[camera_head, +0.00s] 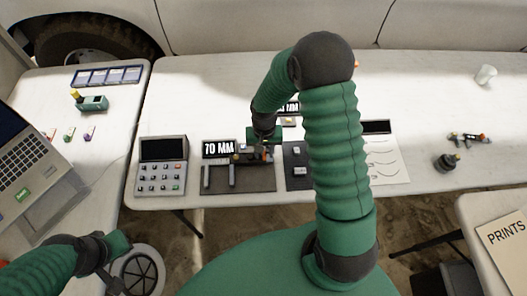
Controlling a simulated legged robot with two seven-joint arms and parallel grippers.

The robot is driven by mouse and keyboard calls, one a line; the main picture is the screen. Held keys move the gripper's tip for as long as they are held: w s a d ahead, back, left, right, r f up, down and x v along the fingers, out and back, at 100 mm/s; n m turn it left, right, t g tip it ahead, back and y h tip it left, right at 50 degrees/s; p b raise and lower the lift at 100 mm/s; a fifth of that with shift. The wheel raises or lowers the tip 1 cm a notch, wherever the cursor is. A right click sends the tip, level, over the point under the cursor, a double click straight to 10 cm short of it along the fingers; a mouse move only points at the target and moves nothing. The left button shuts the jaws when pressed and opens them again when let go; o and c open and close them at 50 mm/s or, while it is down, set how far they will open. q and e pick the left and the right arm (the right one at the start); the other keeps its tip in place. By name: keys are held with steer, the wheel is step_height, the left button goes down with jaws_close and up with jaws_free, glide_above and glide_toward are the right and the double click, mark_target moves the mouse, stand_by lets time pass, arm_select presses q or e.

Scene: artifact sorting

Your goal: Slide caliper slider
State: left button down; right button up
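Two grey upright-looking bars, the left one (206,176) and the right one (232,175), show on the mat and look like parts of the caliper. Its slider is too small to make out. My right gripper (262,152) reaches down over the back right part of the mat, close to small dark and orange parts. Its fingers are too small and dark to tell if they touch anything. My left gripper (117,283) hangs low at the left, away from the caliper.
A keypad device (162,168) stands left of the mat. A dark panel (297,173) and a white sheet (384,168) lie to its right, partly behind my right arm. A dark round object (446,162) and a white cup (486,75) stand farther right. A laptop (25,165) is at left.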

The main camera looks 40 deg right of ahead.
steer(key=shift+a, duration=0.1)
step_height(320, 180, up, 17)
steer(key=p, duration=0.1)
steer(key=shift+f, duration=0.15)
stand_by(0.4)
steer(key=s+a+f+n+t, duration=0.2)
steer(key=s+a+n, duration=0.4)
steer(key=s+a, duration=0.2)
steer(key=shift+s+a+f+t, duration=0.25)
steer(key=shift+s+t, duration=0.05)
steer(key=shift+s, duration=0.1)
steer(key=shift+a, duration=0.2)
